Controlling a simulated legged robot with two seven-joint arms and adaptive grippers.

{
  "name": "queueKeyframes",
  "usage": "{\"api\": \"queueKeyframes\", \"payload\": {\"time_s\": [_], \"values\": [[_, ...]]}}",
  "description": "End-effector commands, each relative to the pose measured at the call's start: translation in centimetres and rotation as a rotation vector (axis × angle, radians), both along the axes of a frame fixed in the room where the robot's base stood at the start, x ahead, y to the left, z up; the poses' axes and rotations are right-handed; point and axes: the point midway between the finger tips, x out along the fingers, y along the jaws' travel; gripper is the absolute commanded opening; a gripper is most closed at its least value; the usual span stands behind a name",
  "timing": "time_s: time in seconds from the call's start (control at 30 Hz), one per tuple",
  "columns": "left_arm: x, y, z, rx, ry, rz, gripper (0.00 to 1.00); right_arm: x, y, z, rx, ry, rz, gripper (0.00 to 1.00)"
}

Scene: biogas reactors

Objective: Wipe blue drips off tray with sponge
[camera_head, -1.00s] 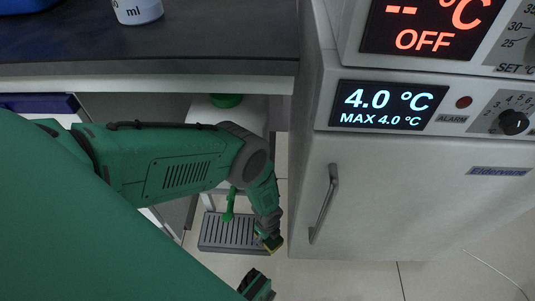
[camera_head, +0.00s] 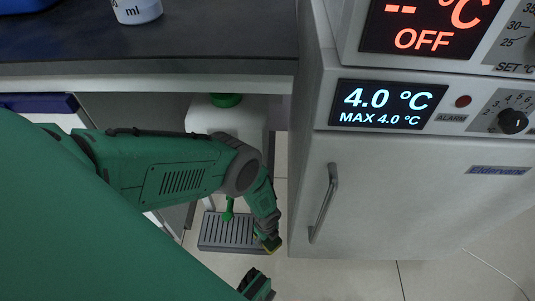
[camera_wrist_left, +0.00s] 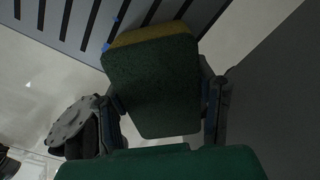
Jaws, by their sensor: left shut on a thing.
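My left gripper (camera_head: 267,240) is shut on a sponge (camera_wrist_left: 155,85) with a dark green face and a yellow layer. In the left wrist view the sponge sits between the two fingers, its yellow end against or just above the tray; contact is unclear. The tray (camera_head: 225,232) is grey and slotted and lies low near the floor; in the left wrist view it fills the top (camera_wrist_left: 85,15). Small blue drips (camera_wrist_left: 106,47) show on its slats beside the sponge, and another (camera_wrist_left: 123,10) is near the top edge. My right gripper is not clearly visible.
A white container (camera_head: 228,117) with a green cap and green tap stands above the tray. A white fridge (camera_head: 420,200) with a vertical handle (camera_head: 325,203) is close on the right. A dark bench top (camera_head: 150,45) is above. Pale floor is open below the tray.

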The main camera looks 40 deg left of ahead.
Motion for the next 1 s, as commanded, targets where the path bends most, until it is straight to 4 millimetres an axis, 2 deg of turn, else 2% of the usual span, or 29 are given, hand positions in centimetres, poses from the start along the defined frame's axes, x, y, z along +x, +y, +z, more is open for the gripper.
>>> {"api": "queueKeyframes", "payload": {"time_s": [0.3, 0.57, 1.0], "values": [[-1.5, 2.3, 0.2, 0.001, 0.003, 0.001, 0.28, 0.0, 0.0, 0.2, 0.0, 0.0, 0.0, 0.4], [-1.9, 3.1, 0.1, 0.0, 0.002, 0.0, 0.28, 0.0, 0.0, 0.2, 0.0, 0.0, 0.0, 0.4], [-3.7, 6.0, 0.0, 0.004, 0.004, 0.004, 0.28, 0.0, 0.0, 0.0, 0.0, 0.0, 0.0, 0.4]]}}
